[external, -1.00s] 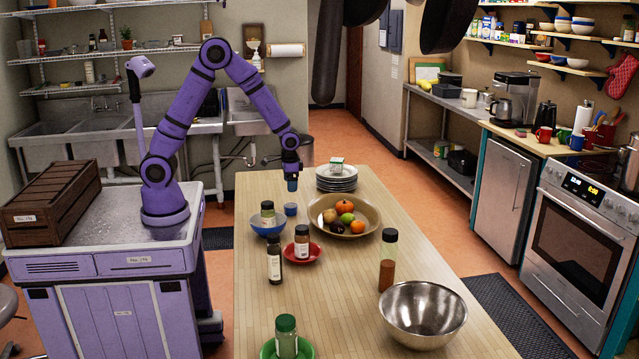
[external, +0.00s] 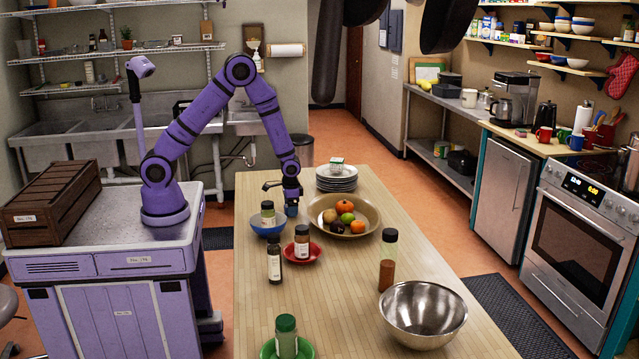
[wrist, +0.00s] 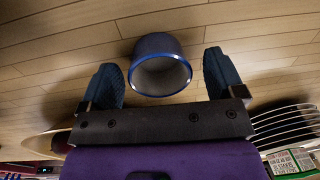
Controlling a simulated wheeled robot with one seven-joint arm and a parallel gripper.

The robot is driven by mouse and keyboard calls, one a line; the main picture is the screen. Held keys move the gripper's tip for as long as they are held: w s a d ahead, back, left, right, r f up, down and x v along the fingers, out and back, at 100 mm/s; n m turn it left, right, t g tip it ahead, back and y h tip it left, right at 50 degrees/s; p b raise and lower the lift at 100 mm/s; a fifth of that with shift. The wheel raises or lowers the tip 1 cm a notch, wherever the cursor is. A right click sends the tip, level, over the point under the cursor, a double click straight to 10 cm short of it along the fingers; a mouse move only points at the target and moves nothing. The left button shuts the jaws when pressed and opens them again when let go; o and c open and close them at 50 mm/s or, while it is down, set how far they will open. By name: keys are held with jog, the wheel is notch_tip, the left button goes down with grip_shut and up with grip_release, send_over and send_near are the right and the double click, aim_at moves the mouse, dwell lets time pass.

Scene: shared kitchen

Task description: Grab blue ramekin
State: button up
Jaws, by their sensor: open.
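The blue ramekin (wrist: 160,66) lies between and just beyond my two spread fingers in the wrist view, its pale inside and blue rim facing the camera. In the external view my gripper (external: 291,203) is low over the wooden table, right at the ramekin, which it mostly hides. My gripper is open, with one dark blue finger on each side of the ramekin and a visible gap on both sides. Neither finger appears to touch it.
A blue bowl (external: 267,231) with a spice jar stands just left of my gripper. A wide fruit bowl (external: 372,229) is close on the right. Stacked plates (external: 337,184) stand behind on the right. Jars and a metal bowl (external: 423,312) are nearer the front.

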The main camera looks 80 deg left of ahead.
jog(key=shift+f, duration=0.25)
jog(key=shift+c, duration=0.5)
jog(key=c, duration=0.9)
